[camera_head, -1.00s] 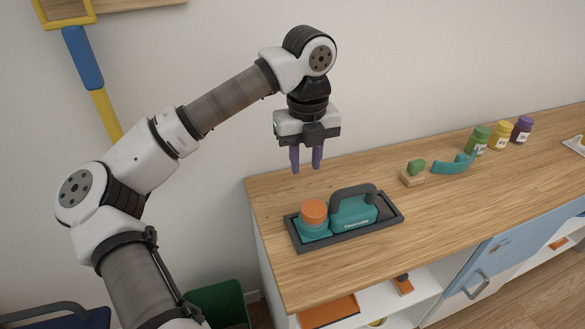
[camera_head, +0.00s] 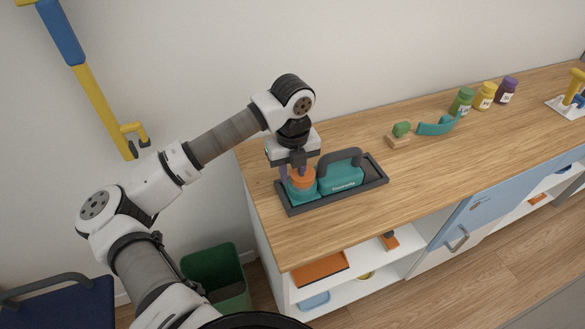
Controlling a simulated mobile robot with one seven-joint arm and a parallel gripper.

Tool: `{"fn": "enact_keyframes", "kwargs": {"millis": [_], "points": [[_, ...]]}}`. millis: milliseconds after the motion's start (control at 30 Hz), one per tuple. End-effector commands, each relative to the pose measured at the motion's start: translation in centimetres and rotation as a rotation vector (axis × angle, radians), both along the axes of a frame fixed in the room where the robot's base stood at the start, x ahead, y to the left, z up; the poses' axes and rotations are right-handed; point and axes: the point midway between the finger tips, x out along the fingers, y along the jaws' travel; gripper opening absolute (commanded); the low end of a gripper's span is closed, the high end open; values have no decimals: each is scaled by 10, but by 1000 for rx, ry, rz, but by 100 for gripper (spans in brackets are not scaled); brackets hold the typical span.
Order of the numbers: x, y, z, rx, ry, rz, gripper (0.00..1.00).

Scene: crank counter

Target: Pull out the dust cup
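A teal hand-held device (camera_head: 342,178) with a dark arched handle sits in a dark grey tray (camera_head: 330,198) on the wooden counter. At its left end is a round cup (camera_head: 301,184) with an orange top and a teal lower part, which looks like the dust cup. My gripper (camera_head: 299,173) points down right over this cup, its purple fingers low around the orange top. One finger shows at the left side of the top; the other is mostly hidden. Whether the fingers touch the cup cannot be seen.
A green and wooden block (camera_head: 399,135), a teal curved piece (camera_head: 437,126) and jars (camera_head: 486,96) stand farther right on the counter. Bare counter lies in front of the tray. A green bin (camera_head: 215,275) stands on the floor left of the counter.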

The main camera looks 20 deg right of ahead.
Motion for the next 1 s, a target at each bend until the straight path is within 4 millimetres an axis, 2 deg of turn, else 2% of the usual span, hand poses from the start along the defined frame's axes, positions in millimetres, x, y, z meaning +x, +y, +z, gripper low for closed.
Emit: {"fn": "enact_keyframes", "kwargs": {"millis": [267,467,1000], "points": [[0,0,-1,0,0,0,27],[0,0,-1,0,0,0,1],[0,0,0,0,0,0,0]]}}
